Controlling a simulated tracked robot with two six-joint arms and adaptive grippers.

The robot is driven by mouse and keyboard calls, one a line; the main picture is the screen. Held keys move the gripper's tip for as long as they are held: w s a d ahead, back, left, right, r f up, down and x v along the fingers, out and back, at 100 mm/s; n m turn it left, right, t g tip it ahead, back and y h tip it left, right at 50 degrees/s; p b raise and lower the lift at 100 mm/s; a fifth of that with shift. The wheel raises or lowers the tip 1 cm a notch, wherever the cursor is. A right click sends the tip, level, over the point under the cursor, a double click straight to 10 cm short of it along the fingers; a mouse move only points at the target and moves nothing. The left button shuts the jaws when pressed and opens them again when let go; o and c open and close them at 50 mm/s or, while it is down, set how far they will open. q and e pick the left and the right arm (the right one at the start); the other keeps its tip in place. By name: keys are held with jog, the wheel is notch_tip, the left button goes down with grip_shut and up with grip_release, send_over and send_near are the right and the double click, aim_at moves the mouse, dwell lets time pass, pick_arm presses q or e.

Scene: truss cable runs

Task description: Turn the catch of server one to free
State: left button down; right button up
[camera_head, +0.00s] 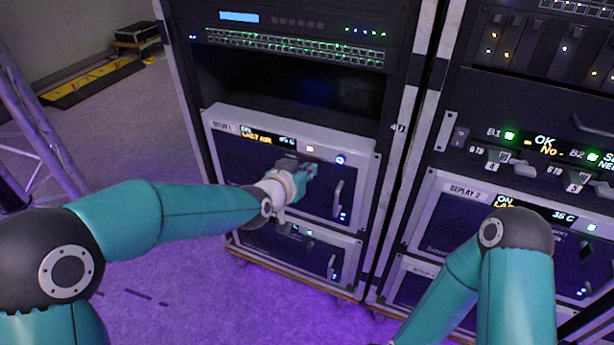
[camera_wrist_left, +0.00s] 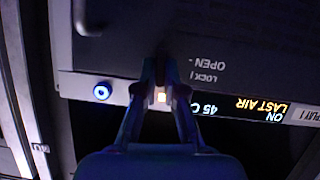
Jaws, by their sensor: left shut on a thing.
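Server one (camera_head: 330,198) is the unit labelled REPLAY 1 in the left rack, with a pale top edge, a lit display (camera_head: 265,135) and a handle at its right. My left gripper (camera_head: 305,172) is at its front, just below the display strip. In the left wrist view, which shows the server upside down, the left gripper (camera_wrist_left: 160,68) is shut on the catch beside the LOCK and OPEN marks (camera_wrist_left: 207,70). The catch is mostly hidden between the fingers, so its exact angle cannot be told. My right gripper is out of view.
Another unit (camera_head: 290,250) sits directly below server one, and an open dark bay (camera_head: 290,90) lies above it. A second rack with the REPLAY 2 unit (camera_head: 450,205) stands at the right. A truss (camera_head: 35,130) stands at the left, with clear floor between.

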pick_arm(q)
jog(key=shift+w+a+f+n+h+p, duration=0.15)
jog(key=shift+a+f+n+h+p, duration=0.1)
jog(key=shift+n+h+p, duration=1.35)
jog(key=shift+w+a+f+n+h+p, duration=0.15)
jog(key=shift+n+h+p, duration=0.65)
jog(key=shift+n+p, duration=1.45)
jog(key=shift+w+a+f+n+h+p, duration=0.1)
jog(key=shift+a+f+n+h+p, duration=0.2)
jog(key=shift+n+h+p, duration=1.6)
pick_arm(e)
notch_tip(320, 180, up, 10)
jog(key=b, duration=0.1)
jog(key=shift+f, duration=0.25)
pick_arm(q)
jog(key=shift+n+y, duration=0.7)
jog(key=shift+n, duration=0.05)
jog(key=c, duration=1.3)
grip_release()
jog(key=shift+o, duration=0.2)
jog(key=shift+d, duration=0.1)
